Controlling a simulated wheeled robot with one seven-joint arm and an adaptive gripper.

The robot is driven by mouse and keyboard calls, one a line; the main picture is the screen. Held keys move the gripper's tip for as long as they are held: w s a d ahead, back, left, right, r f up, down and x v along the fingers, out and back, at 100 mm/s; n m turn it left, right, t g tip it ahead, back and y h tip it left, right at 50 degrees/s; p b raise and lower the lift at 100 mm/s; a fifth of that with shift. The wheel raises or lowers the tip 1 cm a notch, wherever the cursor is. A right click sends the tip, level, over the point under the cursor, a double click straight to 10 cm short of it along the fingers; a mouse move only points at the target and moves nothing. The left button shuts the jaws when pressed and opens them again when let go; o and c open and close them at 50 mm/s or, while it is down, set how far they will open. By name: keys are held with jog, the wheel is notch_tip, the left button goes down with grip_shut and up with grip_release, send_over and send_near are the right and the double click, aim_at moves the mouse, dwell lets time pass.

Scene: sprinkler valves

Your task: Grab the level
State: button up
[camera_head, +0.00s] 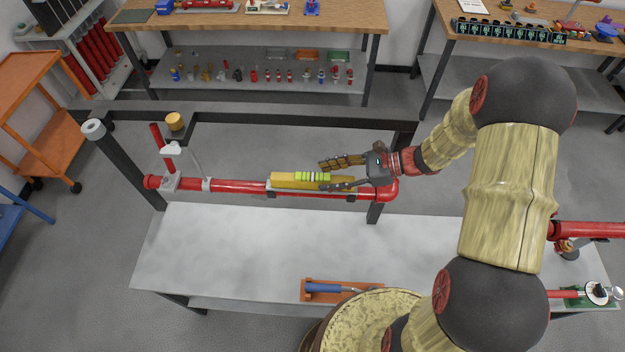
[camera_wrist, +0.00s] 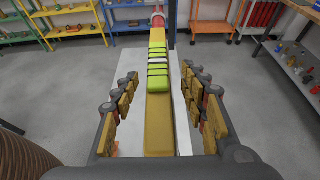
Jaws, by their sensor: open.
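The level is a yellow bar with bright green bands (camera_head: 296,178) and lies lengthwise along the red pipe (camera_head: 235,186) in the head view. In the wrist view the level (camera_wrist: 158,120) runs away from me down the middle, between the fingers. My gripper (camera_head: 341,174) is open at the level's right end, with its fingers pointing left, one on each side of the bar. In the wrist view the open fingers (camera_wrist: 158,100) stand apart from the level's sides. I cannot tell how high the fingers are relative to the bar.
A black frame (camera_head: 270,118) runs behind the pipe. A grey bench top (camera_head: 230,245) lies below it, with an orange tray (camera_head: 304,291) holding a blue-handled tool (camera_head: 325,288) at its front. A red valve handle (camera_head: 156,135) and a yellow-topped part (camera_head: 174,121) stand at the left.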

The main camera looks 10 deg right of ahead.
aim_at(317, 178)
jog(key=p+x, duration=0.1)
jog(key=x, duration=0.3)
jog(key=shift+s+a+r, duration=0.1)
jog(key=shift+a, duration=0.45)
jog(key=c, duration=1.1)
grip_shut()
